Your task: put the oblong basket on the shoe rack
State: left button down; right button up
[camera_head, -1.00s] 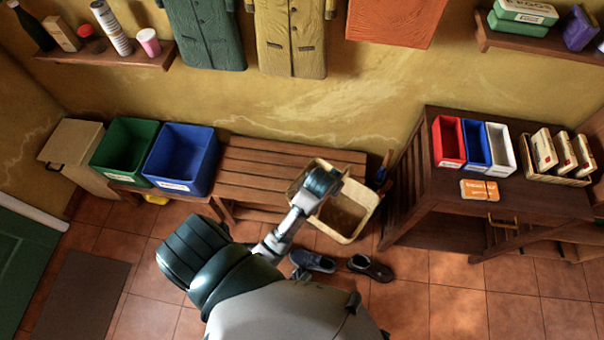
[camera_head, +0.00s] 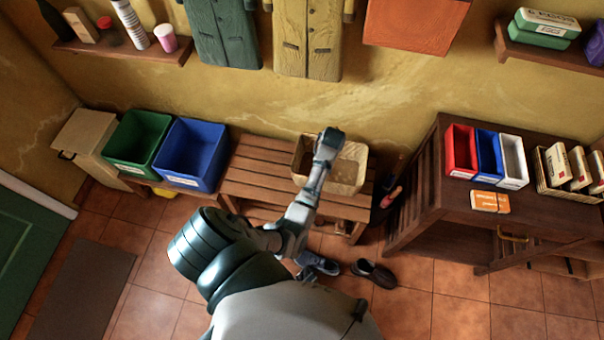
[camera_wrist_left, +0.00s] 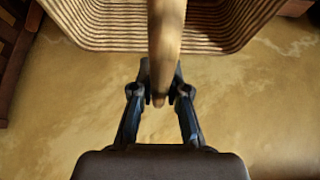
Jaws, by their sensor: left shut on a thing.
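The oblong basket (camera_head: 347,174), cream and woven, is over the right end of the slatted wooden shoe rack (camera_head: 262,172) in the head view. I cannot tell whether it touches the slats. My left arm reaches over the basket, and its fingers are hidden from above. In the left wrist view my left gripper (camera_wrist_left: 160,94) is shut on the basket's pale rim or handle, with the ribbed basket wall (camera_wrist_left: 100,22) behind it. My right gripper is not in view.
A blue bin (camera_head: 190,153) and a green bin (camera_head: 137,140) stand left of the rack. Shoes (camera_head: 373,273) lie on the floor below. A dark wooden counter (camera_head: 470,218) with small bins stands at the right. The rack's left slats are bare.

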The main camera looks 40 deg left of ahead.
pick_arm(q)
notch_tip(320, 180, down, 10)
jog(key=b, duration=0.2)
jog(key=shift+b, duration=0.3)
jog(key=c, duration=1.2)
grip_release()
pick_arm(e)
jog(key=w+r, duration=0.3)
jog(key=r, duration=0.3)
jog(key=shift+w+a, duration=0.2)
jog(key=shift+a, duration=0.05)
